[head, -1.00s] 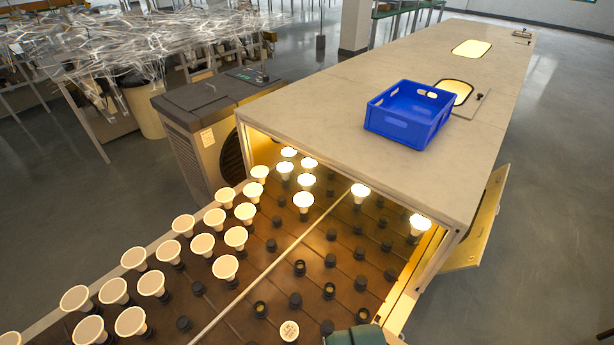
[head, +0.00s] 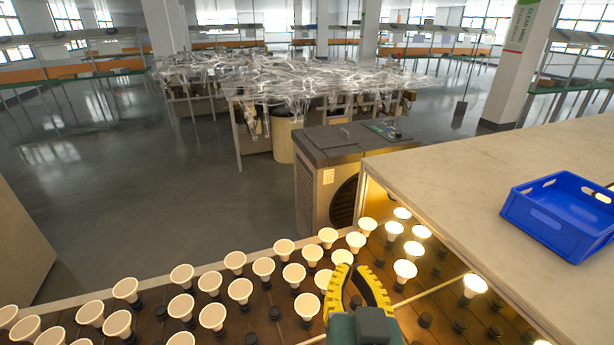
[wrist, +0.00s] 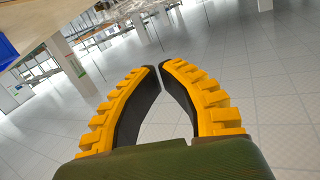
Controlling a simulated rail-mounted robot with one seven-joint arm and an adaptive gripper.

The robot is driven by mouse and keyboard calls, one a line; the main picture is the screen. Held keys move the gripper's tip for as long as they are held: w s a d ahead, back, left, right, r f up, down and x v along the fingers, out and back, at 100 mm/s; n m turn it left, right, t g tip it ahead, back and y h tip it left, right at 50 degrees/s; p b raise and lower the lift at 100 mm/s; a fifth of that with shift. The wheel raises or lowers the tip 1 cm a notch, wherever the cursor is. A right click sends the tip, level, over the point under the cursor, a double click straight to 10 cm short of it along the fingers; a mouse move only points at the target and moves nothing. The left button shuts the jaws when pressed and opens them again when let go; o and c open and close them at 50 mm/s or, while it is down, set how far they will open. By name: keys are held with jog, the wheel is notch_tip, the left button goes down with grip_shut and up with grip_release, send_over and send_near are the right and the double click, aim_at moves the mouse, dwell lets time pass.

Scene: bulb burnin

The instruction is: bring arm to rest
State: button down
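My gripper (head: 353,268) is at the bottom middle of the head view, over the rack of bulbs. Its yellow ribbed fingers point away from me. It also shows in the wrist view (wrist: 160,67), where the dark inner pads stand apart with a narrow gap at the tips. Nothing is held between the fingers. My arm behind the gripper is mostly out of the picture.
Several bulbs (head: 240,291) stand in sockets on the rack; those at the oven mouth glow. The pale oven top (head: 450,165) carries a blue crate (head: 560,215) at right. A dark-topped machine (head: 335,150) stands behind. Open floor (head: 150,190) lies to the left.

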jog(key=s+r+t+p, duration=0.2)
jog(key=s+r+p, duration=0.2)
jog(key=r, duration=0.9)
jog(key=s+r+n+t+p, duration=0.1)
jog(key=s+r+t+p, duration=0.2)
jog(key=r, duration=1)
jog(key=s+p, duration=0.2)
jog(key=p, duration=0.3)
jog(key=shift+a+r+h, duration=0.15)
jog(key=shift+r+h, duration=0.15)
jog(key=c, duration=1.8)
grip_release()
jog(key=shift+s+f, duration=0.1)
jog(key=shift+f, duration=0.15)
grip_shut()
